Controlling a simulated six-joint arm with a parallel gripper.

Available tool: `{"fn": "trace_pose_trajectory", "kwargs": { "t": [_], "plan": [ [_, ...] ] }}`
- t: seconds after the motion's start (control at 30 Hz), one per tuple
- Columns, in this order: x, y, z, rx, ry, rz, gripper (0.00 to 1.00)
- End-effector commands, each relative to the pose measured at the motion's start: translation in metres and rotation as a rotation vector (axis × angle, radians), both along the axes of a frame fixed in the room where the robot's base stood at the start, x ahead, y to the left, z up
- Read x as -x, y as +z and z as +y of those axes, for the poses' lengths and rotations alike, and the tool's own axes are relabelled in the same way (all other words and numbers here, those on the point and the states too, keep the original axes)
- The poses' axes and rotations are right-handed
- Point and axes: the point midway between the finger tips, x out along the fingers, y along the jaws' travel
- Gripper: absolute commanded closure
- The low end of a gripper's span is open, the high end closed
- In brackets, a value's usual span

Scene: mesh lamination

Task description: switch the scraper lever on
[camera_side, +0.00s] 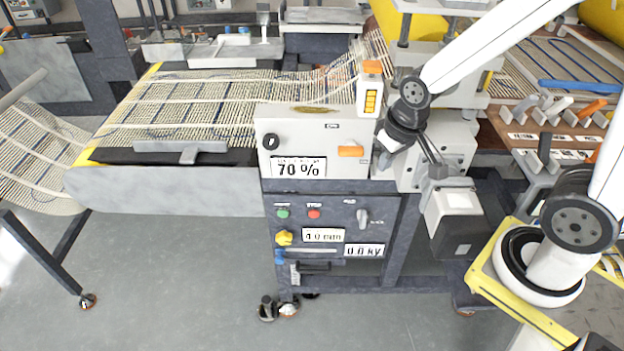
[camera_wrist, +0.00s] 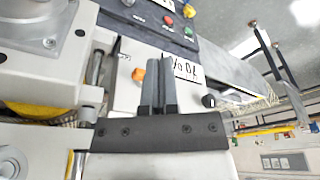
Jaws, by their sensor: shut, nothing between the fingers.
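An orange lever (camera_side: 350,151) sits on the white upper panel (camera_side: 310,130) of the machine, right of the 70 % display; I take it for the scraper lever. Small labels by it are too fine to read. In the wrist view the lever (camera_wrist: 138,76) shows just left of my fingers. My gripper (camera_wrist: 159,72) is shut and empty, its two dark fingers together, overlapping the panel in that view. In the side view my gripper (camera_side: 436,165) is right of the panel. I cannot tell whether it touches anything.
Below is a dark panel with a green button (camera_side: 283,213), a red button (camera_side: 314,214), a grey switch (camera_side: 363,217) and a yellow knob (camera_side: 284,238). An orange-lit indicator (camera_side: 371,98) stands on the upper panel's right end. The mesh (camera_side: 210,100) runs behind. Floor in front is mostly clear.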

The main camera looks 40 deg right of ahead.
Motion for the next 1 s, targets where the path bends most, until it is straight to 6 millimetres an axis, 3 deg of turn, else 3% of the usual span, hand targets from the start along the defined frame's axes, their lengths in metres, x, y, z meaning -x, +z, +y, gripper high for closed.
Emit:
{"fn": "trace_pose_trajectory", "kwargs": {
  "t": [0.6,1.0],
  "plan": [
    [-0.077,0.068,-0.033,0.022,-0.531,-0.030,1.00],
    [-0.092,0.086,-0.043,0.034,-0.673,-0.054,1.00]
  ]
}}
